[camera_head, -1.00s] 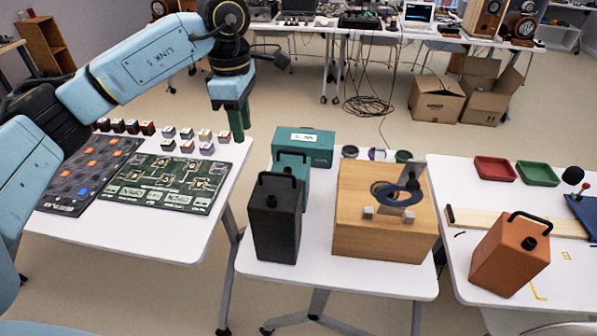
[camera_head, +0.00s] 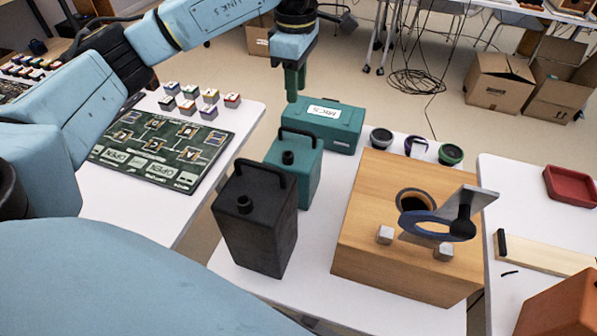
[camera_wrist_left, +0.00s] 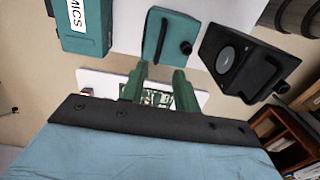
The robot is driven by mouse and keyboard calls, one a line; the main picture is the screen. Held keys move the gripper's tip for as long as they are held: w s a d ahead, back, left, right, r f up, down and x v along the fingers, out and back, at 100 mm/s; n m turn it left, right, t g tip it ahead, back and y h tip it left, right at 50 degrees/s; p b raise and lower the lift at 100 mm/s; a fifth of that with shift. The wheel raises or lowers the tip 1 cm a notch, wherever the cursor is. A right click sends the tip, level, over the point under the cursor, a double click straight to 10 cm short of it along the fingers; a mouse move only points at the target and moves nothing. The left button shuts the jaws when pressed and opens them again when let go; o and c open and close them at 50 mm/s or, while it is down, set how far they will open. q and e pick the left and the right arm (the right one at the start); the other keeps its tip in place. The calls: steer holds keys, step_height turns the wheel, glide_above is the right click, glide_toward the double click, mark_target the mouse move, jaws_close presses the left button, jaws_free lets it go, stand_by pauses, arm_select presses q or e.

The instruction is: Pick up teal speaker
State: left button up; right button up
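The teal speaker (camera_head: 297,172) stands upright on the middle white table, with a black handle on top. It stands just behind the black speaker (camera_head: 257,225). My left gripper (camera_head: 294,92) has green fingers and hangs above and behind the teal speaker, near the teal MICS box (camera_head: 325,126). In the left wrist view, the gripper (camera_wrist_left: 160,78) is open, with nothing between its fingers. There the teal speaker (camera_wrist_left: 169,38) appears beyond the fingertips, with the black speaker (camera_wrist_left: 238,60) to its right and the MICS box (camera_wrist_left: 85,28) to its left. My right gripper is out of view.
A wooden box (camera_head: 375,265) with a metal bracket and ring stands right of the speakers. Small round cups (camera_head: 415,147) sit behind it. An orange speaker (camera_head: 562,308) and a red tray (camera_head: 571,186) are on the right table. A green board (camera_head: 165,150) lies on the left table.

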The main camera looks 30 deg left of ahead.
arm_select(q)
glide_above(297, 130)
step_height(297, 130, down, 6)
steer(key=shift+s+a+f, duration=0.1)
steer(key=shift+s, duration=0.05)
steer(key=shift+f+b, duration=0.3)
steer(key=shift+f, duration=0.4)
step_height(297, 130, down, 4)
steer(key=shift+f, duration=0.35)
steer(key=shift+w, duration=0.2)
steer(key=shift+c, duration=0.3)
steer(key=c, duration=0.5)
jaws_close()
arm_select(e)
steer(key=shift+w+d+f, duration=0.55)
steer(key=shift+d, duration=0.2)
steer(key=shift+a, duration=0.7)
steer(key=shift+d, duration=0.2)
